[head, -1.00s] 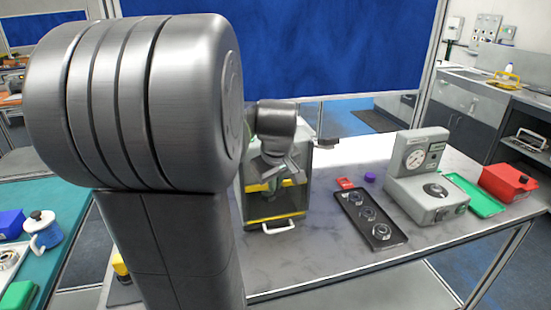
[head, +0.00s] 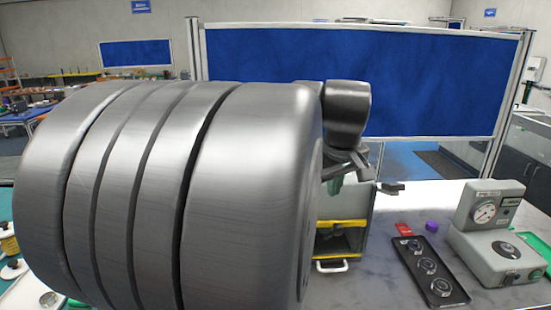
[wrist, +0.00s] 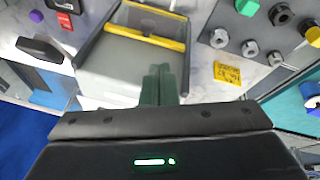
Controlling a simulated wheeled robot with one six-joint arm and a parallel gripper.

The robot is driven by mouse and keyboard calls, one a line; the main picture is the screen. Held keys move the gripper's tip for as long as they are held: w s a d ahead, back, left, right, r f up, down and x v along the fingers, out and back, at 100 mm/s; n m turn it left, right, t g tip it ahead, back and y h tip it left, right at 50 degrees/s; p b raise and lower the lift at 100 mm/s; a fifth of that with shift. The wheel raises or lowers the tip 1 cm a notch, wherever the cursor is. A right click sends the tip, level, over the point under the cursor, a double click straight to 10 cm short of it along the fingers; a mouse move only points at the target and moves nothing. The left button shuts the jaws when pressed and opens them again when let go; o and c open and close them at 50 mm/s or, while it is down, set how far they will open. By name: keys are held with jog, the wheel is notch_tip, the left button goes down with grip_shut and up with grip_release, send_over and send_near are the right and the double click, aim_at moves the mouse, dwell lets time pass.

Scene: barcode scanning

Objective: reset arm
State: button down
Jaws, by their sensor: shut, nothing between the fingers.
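My gripper (wrist: 160,85) shows in the wrist view with its two dark green fingers together and nothing between them. In the head view, my gripper (head: 336,186) is partly hidden behind my large grey arm link, with its fingers just above or in front of a grey cabinet. The grey cabinet (head: 357,215) has a yellow strip and a white handle at its front. In the wrist view the cabinet (wrist: 115,65) lies beyond the fingertips, with the yellow strip across it. I cannot tell the gap between fingers and cabinet.
A black tray (head: 448,289) with round metal parts lies right of the cabinet, near a purple cap (head: 432,227) and a red item (head: 404,230). A grey gauge device (head: 487,258) stands further right. A yellow card (wrist: 228,73) lies near several metal nuts.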

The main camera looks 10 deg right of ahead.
jog(key=b, duration=0.1)
send_near(333, 229)
jog(key=x, duration=0.5)
jog(key=shift+w+f+b, duration=0.15)
jog(key=shift+f+b, duration=0.3)
jog(key=shift+f, duration=0.15)
